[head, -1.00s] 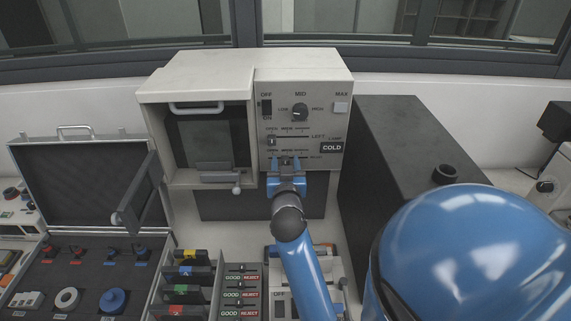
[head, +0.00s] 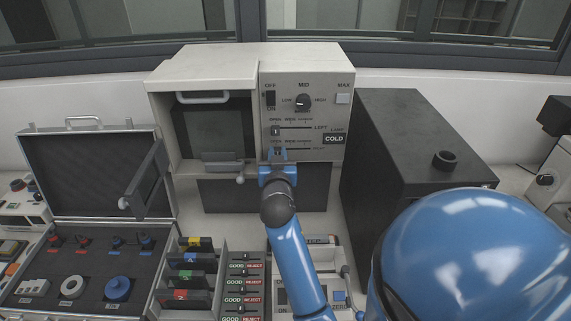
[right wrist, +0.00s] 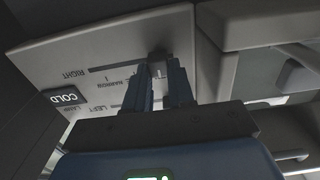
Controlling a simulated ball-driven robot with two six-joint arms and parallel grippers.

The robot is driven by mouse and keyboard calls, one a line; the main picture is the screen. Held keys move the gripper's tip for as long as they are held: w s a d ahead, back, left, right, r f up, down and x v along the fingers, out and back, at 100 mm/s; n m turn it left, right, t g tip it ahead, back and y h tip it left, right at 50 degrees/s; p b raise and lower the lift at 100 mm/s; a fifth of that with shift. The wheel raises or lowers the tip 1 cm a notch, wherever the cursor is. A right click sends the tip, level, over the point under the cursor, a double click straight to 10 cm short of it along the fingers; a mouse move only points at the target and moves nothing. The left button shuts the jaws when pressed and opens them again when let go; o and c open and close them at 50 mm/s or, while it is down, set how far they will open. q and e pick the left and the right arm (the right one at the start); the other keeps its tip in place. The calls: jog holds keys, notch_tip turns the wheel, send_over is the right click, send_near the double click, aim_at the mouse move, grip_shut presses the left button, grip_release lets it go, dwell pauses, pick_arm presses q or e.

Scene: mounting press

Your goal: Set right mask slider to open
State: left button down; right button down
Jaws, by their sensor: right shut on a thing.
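The mounting press (head: 250,60) has a front panel with two mask sliders. The right mask slider is the lower row; its slot (right wrist: 110,68) shows in the right wrist view, which sees the panel upside down. My right gripper (head: 278,153) is at the lower left of the panel, shut on the right slider's knob (right wrist: 158,62), between its fingertips (right wrist: 168,68). The knob is at or near the OPEN end of the slot; the fingers hide part of it. The left slider's knob (head: 276,131), just above, stands at its OPEN end. My left gripper is not in view.
A rotary knob (head: 303,102) and a COLD lamp sign (head: 334,139) are on the same panel. The press window with a handle (head: 203,98) is to the left. A dark box (head: 400,135) stands right; an open case (head: 90,180) is left.

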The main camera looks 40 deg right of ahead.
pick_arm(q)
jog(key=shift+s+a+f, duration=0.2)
pick_arm(e)
jog(key=shift+w+a, duration=0.2)
jog(key=shift+a, duration=0.1)
jog(key=c, duration=1.4)
grip_release()
jog(key=o, duration=0.4)
jog(key=shift+w+a, duration=0.1)
jog(key=shift+w, duration=0.05)
jog(key=shift+o, duration=0.2)
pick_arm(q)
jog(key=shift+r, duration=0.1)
